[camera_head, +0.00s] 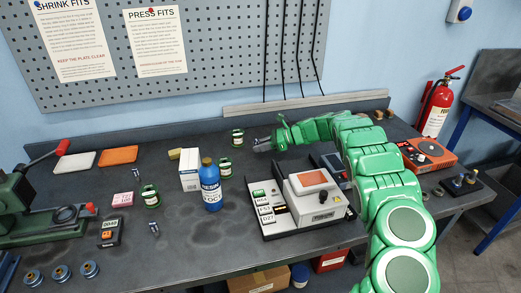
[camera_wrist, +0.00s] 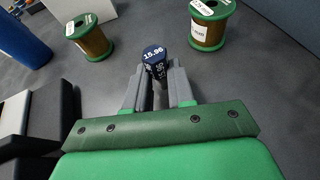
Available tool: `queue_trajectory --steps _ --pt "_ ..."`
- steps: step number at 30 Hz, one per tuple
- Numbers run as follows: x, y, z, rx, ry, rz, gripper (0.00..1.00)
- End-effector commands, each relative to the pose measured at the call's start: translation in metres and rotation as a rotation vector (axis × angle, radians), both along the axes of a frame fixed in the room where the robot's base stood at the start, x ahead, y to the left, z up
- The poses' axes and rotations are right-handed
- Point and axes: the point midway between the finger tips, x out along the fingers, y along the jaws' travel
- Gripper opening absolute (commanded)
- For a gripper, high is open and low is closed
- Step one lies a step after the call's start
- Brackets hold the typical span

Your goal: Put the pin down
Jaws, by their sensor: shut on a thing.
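The pin (camera_wrist: 154,56) has a dark blue top marked 15.96 and shows in the wrist view, between my fingers. My gripper (camera_wrist: 158,82) is shut on it. In the head view my gripper (camera_head: 263,145) reaches left over the back of the bench (camera_head: 290,105). The pin's lower end is hidden by my fingers, and I cannot tell whether it touches the bench top.
Green-ended wire spools stand close ahead, one at left (camera_wrist: 90,38) and one at right (camera_wrist: 208,28). A blue bottle (camera_head: 210,186), a white box (camera_head: 189,170) and a boxy device (camera_head: 315,195) stand nearer the front. Bare bench lies between the spools.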

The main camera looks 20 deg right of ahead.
Motion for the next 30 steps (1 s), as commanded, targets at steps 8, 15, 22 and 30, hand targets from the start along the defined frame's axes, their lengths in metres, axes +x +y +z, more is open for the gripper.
queue_trajectory --steps 8,15,22,30 --pt "0.000 0.000 -0.015 -0.001 -0.002 0.001 0.00" --pt "-0.001 0.000 -0.017 0.000 -0.001 0.001 0.00" --pt "-0.001 0.000 -0.018 0.000 -0.001 0.001 0.49" --pt "-0.001 0.000 -0.018 0.000 -0.001 0.001 0.49"
